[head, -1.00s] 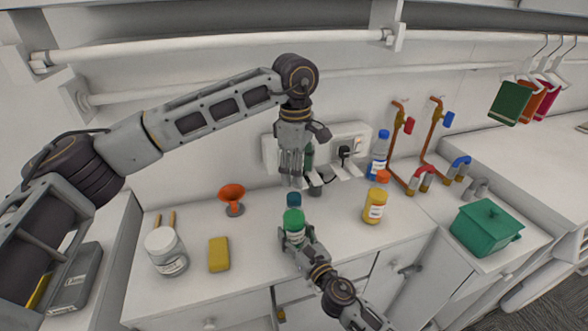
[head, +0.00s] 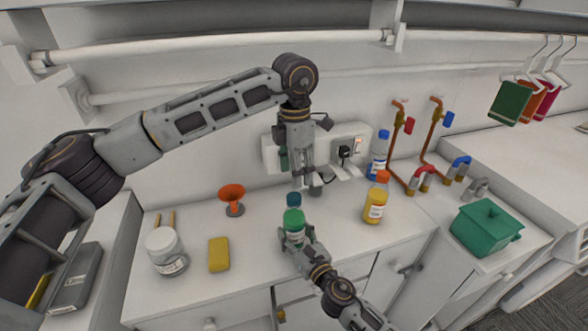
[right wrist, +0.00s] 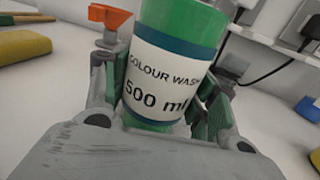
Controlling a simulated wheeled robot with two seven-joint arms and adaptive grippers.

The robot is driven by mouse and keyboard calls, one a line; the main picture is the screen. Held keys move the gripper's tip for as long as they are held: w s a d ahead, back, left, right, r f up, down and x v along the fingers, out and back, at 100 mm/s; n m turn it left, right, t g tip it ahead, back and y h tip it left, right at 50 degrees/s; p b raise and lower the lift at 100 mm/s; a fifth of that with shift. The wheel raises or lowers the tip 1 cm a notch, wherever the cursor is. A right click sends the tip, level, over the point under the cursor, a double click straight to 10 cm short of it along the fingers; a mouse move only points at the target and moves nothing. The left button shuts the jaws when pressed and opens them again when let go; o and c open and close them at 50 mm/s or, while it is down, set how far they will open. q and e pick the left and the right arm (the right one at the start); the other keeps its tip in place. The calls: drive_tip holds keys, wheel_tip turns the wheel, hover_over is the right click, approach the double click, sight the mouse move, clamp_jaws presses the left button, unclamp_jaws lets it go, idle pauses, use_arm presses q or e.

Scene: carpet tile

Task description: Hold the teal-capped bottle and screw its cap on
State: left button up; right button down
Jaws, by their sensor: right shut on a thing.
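The green bottle (head: 294,228) stands upright on the counter, with a teal cap (head: 293,200) at its top. I cannot tell whether the cap is seated or loose. My right gripper (head: 297,243) is shut on the bottle's body. The right wrist view shows the bottle (right wrist: 165,60) between the finger pads, its label reading "COLOUR WASH 500 ml"; the cap is out of that view. My left gripper (head: 304,186) points down, its fingertips just above and slightly right of the cap in the picture, seemingly apart from it. Its finger opening is not clear.
A socket panel (head: 345,150) and copper pipes (head: 396,140) are behind.

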sight(294, 196)
use_arm(q)
drive_tip(key=n, duration=0.5)
drive_tip(key=shift+a+n, duration=0.1)
drive_tip(key=shift+n, duration=0.2)
drive_tip(key=n, duration=1)
drive_tip(key=shift+a+n, duration=0.1)
drive_tip(key=shift+n, duration=0.3)
drive_tip(key=n, duration=0.4)
drive_tip(key=shift+n, duration=0.4)
drive_tip(key=shift+f, duration=0.1)
drive_tip(key=shift+f, duration=3.9)
